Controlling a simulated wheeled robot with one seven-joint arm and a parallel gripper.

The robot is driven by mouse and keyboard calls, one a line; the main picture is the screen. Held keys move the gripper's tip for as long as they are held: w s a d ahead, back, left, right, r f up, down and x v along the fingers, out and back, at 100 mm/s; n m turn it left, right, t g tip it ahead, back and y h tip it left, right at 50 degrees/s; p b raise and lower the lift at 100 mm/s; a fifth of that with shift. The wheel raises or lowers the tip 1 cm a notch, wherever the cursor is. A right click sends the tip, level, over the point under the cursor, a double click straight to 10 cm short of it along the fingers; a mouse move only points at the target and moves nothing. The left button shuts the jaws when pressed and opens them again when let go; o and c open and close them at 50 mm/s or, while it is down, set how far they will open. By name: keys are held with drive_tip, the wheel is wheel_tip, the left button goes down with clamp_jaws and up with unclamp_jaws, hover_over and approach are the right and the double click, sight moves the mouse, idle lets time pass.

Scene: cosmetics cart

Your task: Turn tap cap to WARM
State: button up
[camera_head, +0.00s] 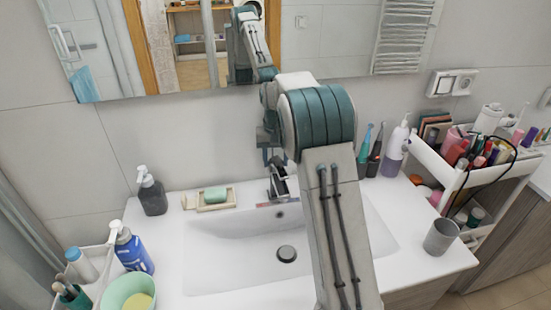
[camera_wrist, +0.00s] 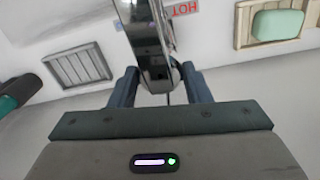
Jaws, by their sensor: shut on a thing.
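The chrome tap (camera_head: 279,184) stands at the back of the white sink, partly hidden by my arm in the head view. In the wrist view the tap (camera_wrist: 145,40) runs down from the top edge to its rounded cap end (camera_wrist: 158,80) between my fingers. My gripper (camera_wrist: 159,82) is shut on the cap, with one dark finger on each side. A red HOT label (camera_wrist: 184,8) shows beside the tap; no WARM mark is readable. In the head view my gripper (camera_head: 270,148) is at the tap, mostly hidden behind my wrist.
A soap dish (camera_head: 217,205) and a dark pump bottle (camera_head: 151,192) stand left of the tap. A mirror (camera_head: 330,45) hangs behind. The sink bowl (camera_head: 235,250) is empty.

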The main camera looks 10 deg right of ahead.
sight(276, 157)
drive_tip(key=shift+r, duration=0.15)
drive_tip(key=o, duration=1.4)
wheel_tip(276, 157, up, 14)
drive_tip(key=shift+b, duration=0.45)
drive_tip(key=s+r+t, duration=0.2)
drive_tip(key=s, duration=1.7)
drive_tip(key=s+f, duration=0.4)
drive_tip(key=s, duration=0.4)
drive_tip(key=s+a+f+n+t, duration=0.1)
drive_tip(key=s+f, duration=0.4)
drive_tip(key=s, duration=0.3)
drive_tip(key=shift+s+n, duration=0.3)
drive_tip(key=shift+s, duration=0.05)
